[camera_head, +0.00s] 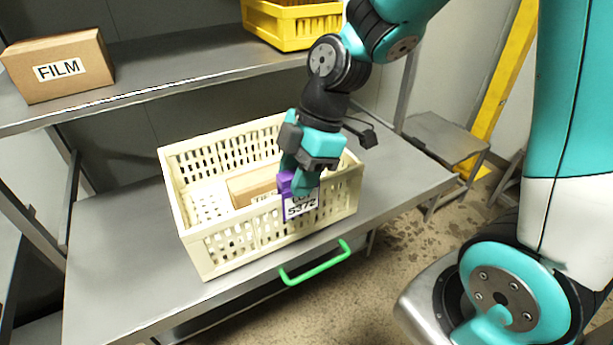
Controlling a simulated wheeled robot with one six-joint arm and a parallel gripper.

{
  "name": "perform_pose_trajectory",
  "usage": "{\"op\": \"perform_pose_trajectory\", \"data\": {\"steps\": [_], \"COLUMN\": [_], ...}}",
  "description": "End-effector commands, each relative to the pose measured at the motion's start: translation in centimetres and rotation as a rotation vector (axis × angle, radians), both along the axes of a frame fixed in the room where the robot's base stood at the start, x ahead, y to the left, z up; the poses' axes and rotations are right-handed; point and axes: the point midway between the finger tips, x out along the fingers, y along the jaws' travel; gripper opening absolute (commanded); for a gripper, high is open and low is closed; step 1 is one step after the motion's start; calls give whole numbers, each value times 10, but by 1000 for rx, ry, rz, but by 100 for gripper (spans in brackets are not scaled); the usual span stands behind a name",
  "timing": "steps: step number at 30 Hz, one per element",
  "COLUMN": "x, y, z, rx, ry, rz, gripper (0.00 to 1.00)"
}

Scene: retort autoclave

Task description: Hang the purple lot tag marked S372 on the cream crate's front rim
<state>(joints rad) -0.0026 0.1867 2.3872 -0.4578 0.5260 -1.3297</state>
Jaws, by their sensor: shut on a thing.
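The purple lot tag (300,206) has a white face marked S372, its upper text partly covered by my gripper. My gripper (299,184) is shut on the tag's purple top part, at the front wall of the cream crate (225,250), right of its middle. The tag's face hangs upright against or just in front of the crate's front side; I cannot tell whether its hook sits over the rim. The crate stands on the lower metal shelf and has slotted walls. A brown box (250,186) lies inside it, partly hidden by my gripper.
A green handle (316,264) sticks out at the shelf's front edge, close below the crate. The upper shelf (190,62) holds a FILM carton (58,68) and a yellow crate (292,24). The lower shelf (110,250) is clear left of the cream crate.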

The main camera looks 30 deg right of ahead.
Motion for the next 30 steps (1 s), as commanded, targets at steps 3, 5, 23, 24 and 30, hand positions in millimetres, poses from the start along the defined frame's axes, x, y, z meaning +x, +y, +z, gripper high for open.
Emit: {"op": "perform_pose_trajectory", "data": {"steps": [3,5,23,24,30], "x": [9,13,57,60,62], "y": [1,1,-2,-2,-2], "z": [-7,-9,-33,-35,-44], "rx": [0,0,0,0,0], "ry": [1,2,2,2,1], "rz": [1,1,-4,-4,-4], "gripper": [11,11,11,11,11]}}
